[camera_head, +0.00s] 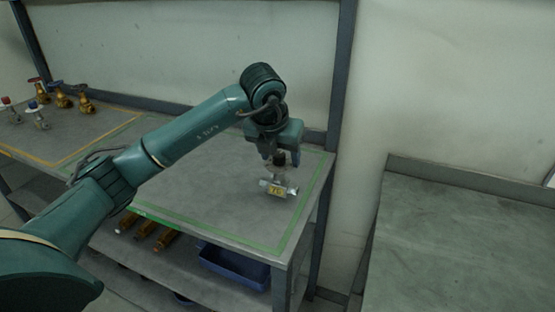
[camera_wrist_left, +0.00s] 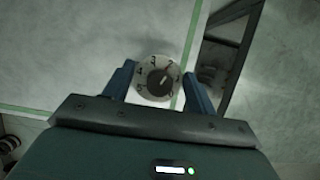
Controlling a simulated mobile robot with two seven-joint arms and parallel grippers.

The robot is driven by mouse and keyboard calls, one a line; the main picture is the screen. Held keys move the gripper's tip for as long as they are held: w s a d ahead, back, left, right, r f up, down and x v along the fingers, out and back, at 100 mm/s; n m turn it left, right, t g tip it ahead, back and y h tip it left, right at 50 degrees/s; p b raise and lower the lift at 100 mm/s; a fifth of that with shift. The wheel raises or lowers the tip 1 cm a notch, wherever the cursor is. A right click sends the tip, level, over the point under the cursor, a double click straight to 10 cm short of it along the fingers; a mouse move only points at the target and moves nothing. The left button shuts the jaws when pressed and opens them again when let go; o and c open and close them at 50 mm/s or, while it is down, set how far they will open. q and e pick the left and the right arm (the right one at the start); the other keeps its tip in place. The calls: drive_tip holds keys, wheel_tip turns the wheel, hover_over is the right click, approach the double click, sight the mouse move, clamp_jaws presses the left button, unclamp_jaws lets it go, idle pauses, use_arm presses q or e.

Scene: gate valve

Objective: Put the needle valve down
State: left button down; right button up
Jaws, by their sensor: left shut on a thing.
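The needle valve (camera_head: 277,188) is a small silver valve with a dark top and a yellow tag. My left gripper (camera_head: 279,158) points down and is shut on its top, over the right part of the grey table (camera_head: 215,195), inside a green outline. I cannot tell whether the valve's base touches the table. In the left wrist view the valve's round numbered dial (camera_wrist_left: 158,78) with a black knob sits between the two blue fingers of the left gripper (camera_wrist_left: 160,85). My right gripper is not in view.
Several valves with coloured handles (camera_head: 60,96) stand at the table's far left, by a yellow outline. A blue bin (camera_head: 234,268) and brown parts (camera_head: 147,231) lie on the shelf below. Another grey surface (camera_head: 460,240) stands at right, across a gap. The table around the held valve is clear.

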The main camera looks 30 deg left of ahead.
use_arm(q)
drive_tip(key=shift+f, duration=0.95)
drive_tip(key=shift+f, duration=0.1)
drive_tip(key=c, duration=0.9)
unclamp_jaws()
drive_tip(key=o, duration=0.3)
drive_tip(key=shift+o, duration=0.7)
